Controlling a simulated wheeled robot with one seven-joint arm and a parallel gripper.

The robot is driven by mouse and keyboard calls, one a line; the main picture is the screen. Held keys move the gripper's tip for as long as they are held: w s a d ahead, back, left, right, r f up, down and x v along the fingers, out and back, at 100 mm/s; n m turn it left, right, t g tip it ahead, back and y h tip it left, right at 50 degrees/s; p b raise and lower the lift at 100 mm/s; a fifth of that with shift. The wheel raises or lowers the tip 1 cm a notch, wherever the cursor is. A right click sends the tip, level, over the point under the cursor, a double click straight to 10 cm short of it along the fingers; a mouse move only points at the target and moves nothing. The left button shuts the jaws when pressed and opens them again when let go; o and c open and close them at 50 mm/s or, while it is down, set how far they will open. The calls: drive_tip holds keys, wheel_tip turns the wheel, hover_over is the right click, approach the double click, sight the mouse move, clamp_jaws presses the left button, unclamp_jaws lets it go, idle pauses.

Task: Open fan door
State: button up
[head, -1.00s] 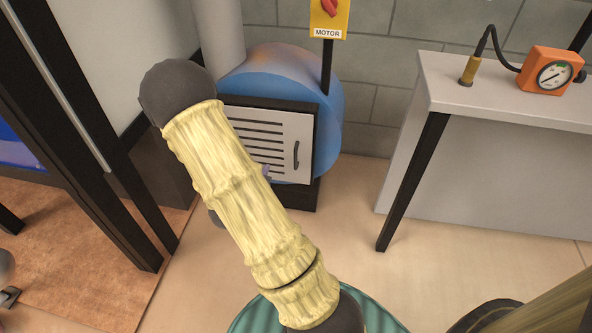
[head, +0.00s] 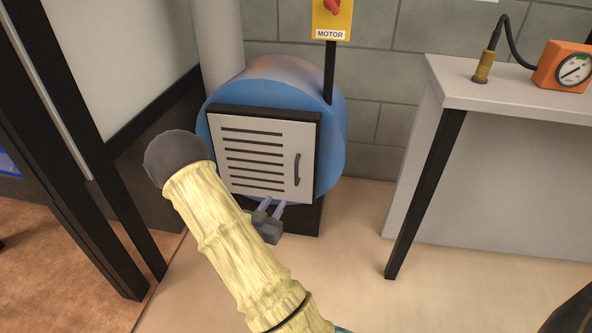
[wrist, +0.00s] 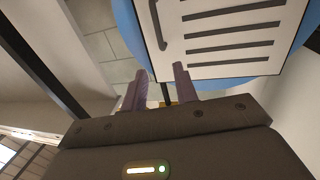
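The fan door (head: 280,138) is a white slatted panel in a black frame on the front of the round blue fan housing (head: 332,140). It looks closed. Its dark vertical handle (head: 297,170) is on the right side. In the wrist view the door (wrist: 225,62) fills the upper right, with the handle (wrist: 157,25) at its left edge. My gripper (head: 272,204) is low in front of the door, below and left of the handle and apart from it. In the wrist view its two purple fingers (wrist: 160,72) are spread with nothing between them.
A yellow motor switch (head: 332,18) stands on a black post behind the housing. A grey table (head: 440,82) with a dark leg and an orange gauge (head: 568,66) is at the right. Dark frame posts (head: 85,150) stand at the left. The floor (head: 345,245) before the door is clear.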

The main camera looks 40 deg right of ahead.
sight(296, 170)
drive_tip(key=b+x, duration=0.3)
drive_tip(key=x, duration=0.5)
drive_tip(key=b+x, duration=0.3)
drive_tip(key=x, duration=0.5)
drive_tip(key=shift+f+b, duration=0.2)
drive_tip(key=shift+b, duration=0.15)
drive_tip(key=shift+w+d+r, duration=0.15)
drive_tip(key=shift+w+d, duration=0.15)
drive_tip(key=shift+d, duration=0.2)
clamp_jaws()
